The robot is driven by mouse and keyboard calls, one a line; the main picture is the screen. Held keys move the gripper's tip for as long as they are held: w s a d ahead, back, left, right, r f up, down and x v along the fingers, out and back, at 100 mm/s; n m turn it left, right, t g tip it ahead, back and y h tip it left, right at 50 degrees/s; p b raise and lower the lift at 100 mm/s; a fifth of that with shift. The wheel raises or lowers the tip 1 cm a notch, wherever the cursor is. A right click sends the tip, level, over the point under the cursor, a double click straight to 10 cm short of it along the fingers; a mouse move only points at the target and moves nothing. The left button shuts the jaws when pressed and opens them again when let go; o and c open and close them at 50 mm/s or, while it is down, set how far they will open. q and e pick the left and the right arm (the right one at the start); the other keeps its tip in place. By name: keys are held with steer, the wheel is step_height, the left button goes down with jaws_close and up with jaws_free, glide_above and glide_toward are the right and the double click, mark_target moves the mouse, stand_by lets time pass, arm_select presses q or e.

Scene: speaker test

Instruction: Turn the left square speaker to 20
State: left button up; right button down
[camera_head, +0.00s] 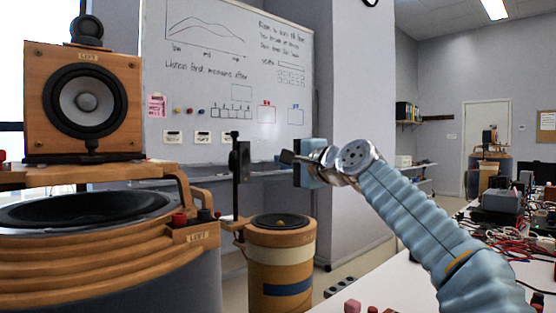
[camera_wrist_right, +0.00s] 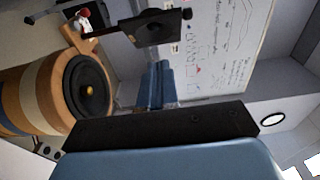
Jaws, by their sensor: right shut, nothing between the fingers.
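The left square speaker (camera_head: 84,142), a wooden box with a grey-centred black cone and a "LEFT" label, stands upright at the left in the head view. It faces roughly toward me, on a wooden support above a large round black woofer (camera_head: 85,208). No angle scale for it is readable. My right gripper (camera_head: 289,158) is near the middle of the head view, shut and empty, well to the right of the speaker and apart from it. In the wrist view, dark and blue gripper parts fill the lower middle; the square speaker does not show. My left gripper is out of view.
A round wooden speaker (camera_head: 280,262) with a blue band stands below my right gripper; a thin black stand (camera_head: 236,185) rises beside it. A white table (camera_head: 400,285) with cables and equipment lies at the right. A whiteboard (camera_head: 225,75) is behind.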

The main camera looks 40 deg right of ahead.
steer(key=p, duration=0.2)
glide_toward(241, 158)
steer(key=w+d, duration=0.3)
steer(key=w, duration=0.1)
steer(key=shift+w+a+p, duration=0.4)
steer(key=shift+w+a, duration=0.65)
steer(key=shift+a, duration=0.2)
steer(key=shift+a, duration=0.1)
